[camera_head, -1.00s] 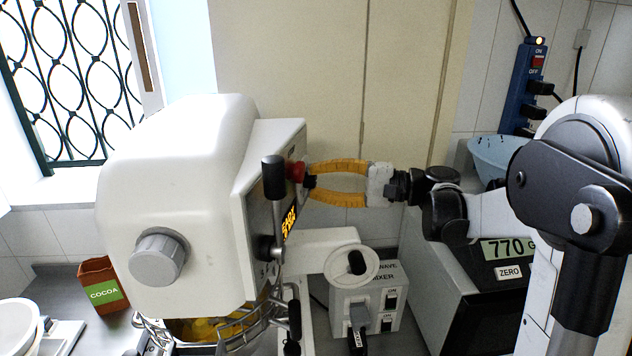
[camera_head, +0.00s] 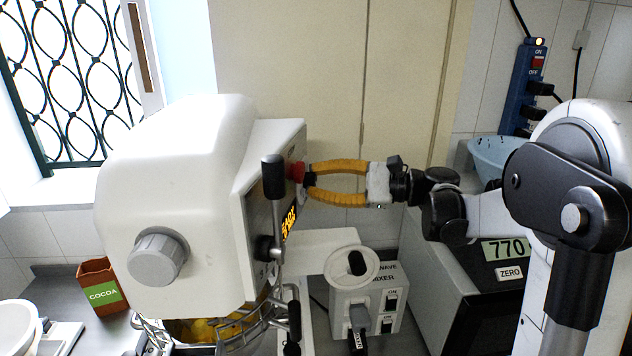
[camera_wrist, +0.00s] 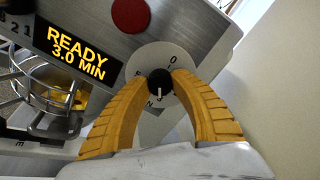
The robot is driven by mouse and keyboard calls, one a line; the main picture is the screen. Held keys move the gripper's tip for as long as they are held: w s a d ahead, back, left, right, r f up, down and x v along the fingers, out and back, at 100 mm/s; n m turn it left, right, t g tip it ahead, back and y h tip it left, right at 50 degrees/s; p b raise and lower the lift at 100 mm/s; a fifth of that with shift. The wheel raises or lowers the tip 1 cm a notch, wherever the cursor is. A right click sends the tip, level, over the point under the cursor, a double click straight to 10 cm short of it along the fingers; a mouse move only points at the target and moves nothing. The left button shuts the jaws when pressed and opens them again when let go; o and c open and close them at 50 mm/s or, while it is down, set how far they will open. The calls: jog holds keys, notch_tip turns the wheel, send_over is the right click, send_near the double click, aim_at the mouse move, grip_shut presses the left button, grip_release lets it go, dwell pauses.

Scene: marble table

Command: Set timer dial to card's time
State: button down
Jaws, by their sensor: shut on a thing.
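A small black timer dial knob (camera_wrist: 160,78) with a white pointer mark sits on a pale round dial plate (camera_wrist: 150,60) on the mixer's control face. My gripper (camera_wrist: 160,84) is shut on the knob with its yellow ribbed fingers on both sides; it also shows in the head view (camera_head: 308,183), reaching the mixer (camera_head: 190,195) from the right. In the wrist view the pointer mark points down. A "0" shows at the plate's upper right; my fingers hide other markings. The display (camera_wrist: 76,55) reads "READY 3.0 MIN". I cannot make out a card with a time.
A red button (camera_wrist: 130,14) is close above the dial. A black-knobbed lever (camera_head: 273,178) stands in front of the control face. The wire-guarded bowl (camera_head: 215,325) is below. A cocoa box (camera_head: 103,292), switch box (camera_head: 368,300) and blue bowl (camera_head: 495,155) stand around.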

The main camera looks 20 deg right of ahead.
jog(key=shift+r, duration=0.1)
dwell(0.4)
jog(key=c, duration=1)
grip_release()
jog(key=shift+c, duration=0.2)
jog(key=v, duration=1.2)
